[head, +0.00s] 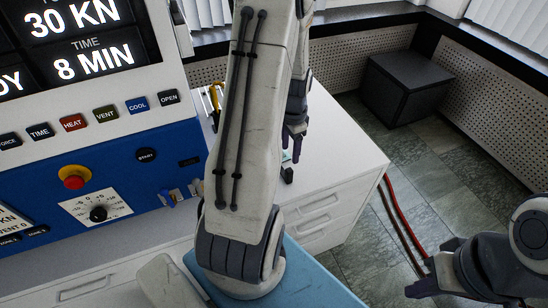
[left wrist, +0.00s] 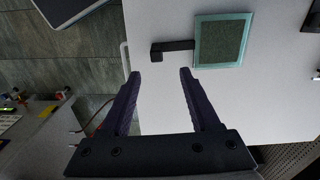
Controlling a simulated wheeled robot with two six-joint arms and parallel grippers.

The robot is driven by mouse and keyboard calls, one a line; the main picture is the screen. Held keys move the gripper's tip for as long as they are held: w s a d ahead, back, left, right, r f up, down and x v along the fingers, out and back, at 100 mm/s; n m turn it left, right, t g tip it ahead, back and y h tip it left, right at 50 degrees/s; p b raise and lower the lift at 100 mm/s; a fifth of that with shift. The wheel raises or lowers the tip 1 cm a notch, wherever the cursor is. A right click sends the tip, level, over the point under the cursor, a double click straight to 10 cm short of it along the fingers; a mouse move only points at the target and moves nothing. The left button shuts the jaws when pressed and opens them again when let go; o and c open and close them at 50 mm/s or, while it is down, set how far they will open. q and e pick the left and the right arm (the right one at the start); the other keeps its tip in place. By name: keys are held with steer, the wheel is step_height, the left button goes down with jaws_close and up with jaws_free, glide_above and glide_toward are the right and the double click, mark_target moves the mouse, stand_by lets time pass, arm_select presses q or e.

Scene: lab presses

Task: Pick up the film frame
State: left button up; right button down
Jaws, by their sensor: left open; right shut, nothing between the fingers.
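The film frame (left wrist: 222,42) lies flat on the white cabinet top in the left wrist view. It is a dark green-grey square with a pale teal border and a black tab (left wrist: 172,47) on its left side. In the head view only the black tab (head: 287,175) and a sliver of the frame show, behind my left arm. My left gripper (left wrist: 159,74) is open and empty. Its fingertips point toward the tab and appear just short of it in the picture; the height gap is unclear. My right gripper (head: 420,280) is shut and empty at the lower right, away from the cabinet.
The white cabinet (head: 345,150) has drawers on its front. The blue press panel (head: 120,175) with buttons and a display stands at left. A dark box (head: 405,88) sits on the tiled floor. Red hoses (head: 400,215) run beside the cabinet.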

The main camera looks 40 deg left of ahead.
mark_target(290, 169)
arm_select(q)
step_height(290, 169, down, 5)
steer(key=shift+s+r, duration=0.1)
steer(key=shift+r, duration=0.1)
steer(key=shift+s+d+f+p, duration=0.15)
steer(key=shift+f+p, duration=0.25)
steer(key=shift+f, duration=0.95)
steer(key=shift+w+d+f+p, duration=0.1)
steer(key=shift+f+p, duration=0.25)
steer(key=shift+f, duration=1)
jaws_close()
